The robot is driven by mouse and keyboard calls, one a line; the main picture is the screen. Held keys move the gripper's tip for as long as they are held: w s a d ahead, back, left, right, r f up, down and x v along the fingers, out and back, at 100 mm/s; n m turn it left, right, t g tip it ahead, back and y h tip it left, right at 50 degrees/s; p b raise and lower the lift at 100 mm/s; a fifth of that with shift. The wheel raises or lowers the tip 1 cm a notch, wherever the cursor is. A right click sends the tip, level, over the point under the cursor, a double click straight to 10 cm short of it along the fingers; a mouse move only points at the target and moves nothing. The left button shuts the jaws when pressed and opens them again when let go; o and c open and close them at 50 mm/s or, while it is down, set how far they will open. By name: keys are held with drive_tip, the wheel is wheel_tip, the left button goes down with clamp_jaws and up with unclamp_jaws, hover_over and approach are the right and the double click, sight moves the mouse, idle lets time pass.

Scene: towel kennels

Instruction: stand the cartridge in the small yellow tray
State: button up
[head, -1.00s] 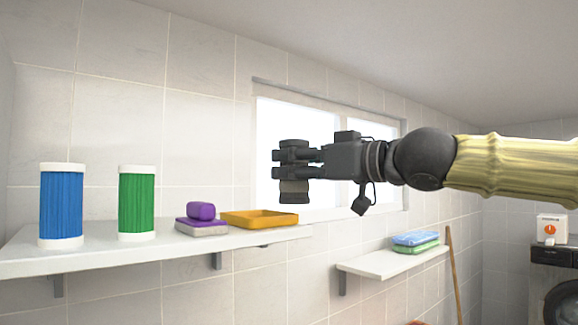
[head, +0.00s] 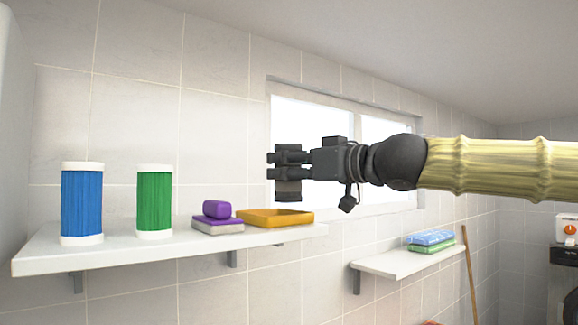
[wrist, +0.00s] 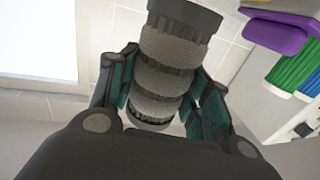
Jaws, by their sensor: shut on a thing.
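The cartridge (wrist: 174,62) is a dark cylinder with grey mesh bands. My gripper (wrist: 165,92) is shut on it, one finger on each side. In the head view, my gripper (head: 290,162) is in front of the window, and the cartridge's lower end (head: 288,190) shows beneath the fingers, roughly upright. The small yellow tray (head: 274,218) is an orange-yellow, low-walled tray at the right end of the upper shelf. In the head view the cartridge appears above the tray, with a gap between them. How far the cartridge is from the tray in depth I cannot tell.
The white shelf (head: 130,253) also holds a blue roll (head: 82,203), a green roll (head: 154,201), and a purple item (head: 216,209) on a purple and grey block (head: 218,226). A lower shelf (head: 395,263) at right holds folded cloths (head: 431,239). A broom handle (head: 470,275) leans nearby.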

drive_tip(key=w+a+f+b, duration=0.1)
drive_tip(key=w+a+b, duration=0.1)
drive_tip(key=shift+w+f, duration=0.4)
drive_tip(key=shift+f+b, duration=0.95)
drive_tip(key=shift+b, duration=0.35)
drive_tip(key=shift+f, duration=0.1)
drive_tip(key=o, duration=1.1)
drive_tip(key=shift+o, duration=0.2)
drive_tip(key=shift+d, duration=0.1)
